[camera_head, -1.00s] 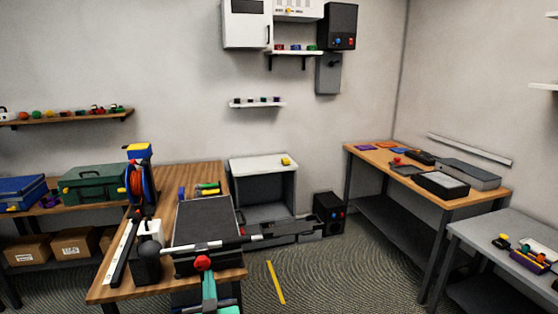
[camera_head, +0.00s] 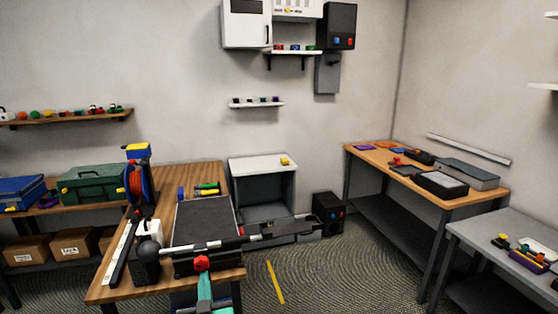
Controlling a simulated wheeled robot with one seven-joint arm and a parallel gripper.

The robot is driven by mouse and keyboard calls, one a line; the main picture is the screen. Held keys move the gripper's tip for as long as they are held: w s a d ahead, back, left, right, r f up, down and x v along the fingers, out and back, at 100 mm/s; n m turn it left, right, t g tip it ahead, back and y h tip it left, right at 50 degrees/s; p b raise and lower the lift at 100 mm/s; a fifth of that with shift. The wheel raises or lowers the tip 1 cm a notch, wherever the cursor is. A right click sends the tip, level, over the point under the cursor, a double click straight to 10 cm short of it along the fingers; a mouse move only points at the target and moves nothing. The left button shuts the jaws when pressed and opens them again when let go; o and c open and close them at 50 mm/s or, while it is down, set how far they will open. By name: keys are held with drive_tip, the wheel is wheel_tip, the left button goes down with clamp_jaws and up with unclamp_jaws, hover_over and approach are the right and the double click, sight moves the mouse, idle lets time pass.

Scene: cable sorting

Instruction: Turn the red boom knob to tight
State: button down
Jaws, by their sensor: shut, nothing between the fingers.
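The knob's markings are too small to read.
A dark flat case (camera_head: 205,218) lies on the wooden bench (camera_head: 110,291) behind the boom. A cable reel (camera_head: 136,184) stands at the bench's left. A grey open cabinet (camera_head: 262,164) stands behind.

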drive_tip(key=shift+s+a+r, duration=0.2)
drive_tip(key=shift+s+a, duration=0.05)
drive_tip(key=shift+a, duration=0.35)
drive_tip(key=shift+s+a+r, duration=0.1)
drive_tip(key=shift+a+r, duration=0.05)
drive_tip(key=shift+a, duration=0.1)
idle(0.3)
drive_tip(key=f+v, duration=0.1)
drive_tip(key=v, duration=0.5)
idle(0.5)
drive_tip(key=shift+a, duration=0.15)
